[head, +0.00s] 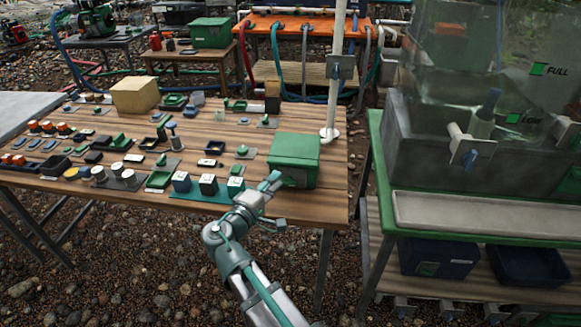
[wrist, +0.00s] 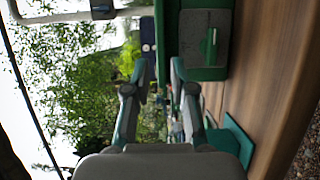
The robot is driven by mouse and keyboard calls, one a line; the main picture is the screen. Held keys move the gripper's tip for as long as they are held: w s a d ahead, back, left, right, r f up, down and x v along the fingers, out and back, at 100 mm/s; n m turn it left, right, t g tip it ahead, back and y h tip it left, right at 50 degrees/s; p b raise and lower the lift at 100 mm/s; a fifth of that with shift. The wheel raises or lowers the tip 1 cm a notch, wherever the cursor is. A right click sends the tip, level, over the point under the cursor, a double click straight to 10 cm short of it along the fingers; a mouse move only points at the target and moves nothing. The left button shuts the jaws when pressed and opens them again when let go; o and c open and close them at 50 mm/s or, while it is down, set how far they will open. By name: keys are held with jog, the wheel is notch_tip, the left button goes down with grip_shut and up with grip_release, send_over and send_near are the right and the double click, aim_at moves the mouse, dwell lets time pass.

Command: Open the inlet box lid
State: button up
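A green box (head: 294,158) with a flat green lid (head: 296,144) stands at the right front corner of the wooden table; I take it to be the inlet box. Its lid looks shut. In the wrist view, which is turned on its side, the box (wrist: 208,75) shows at the upper right, with a grey panel and a green upright piece (wrist: 211,47) on it. I cannot tell whether a finger touches the box.
Several small blocks (head: 208,184) stand on a green mat left of my gripper. A white pole (head: 334,90) rises behind the box. A cardboard-coloured box (head: 135,95) is farther back. A green-framed stand with a grey tank (head: 480,150) is to the right, across a gap.

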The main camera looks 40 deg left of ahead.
aim_at(290, 165)
jog(key=w, duration=0.8)
jog(key=shift+a, duration=0.35)
grip_shut()
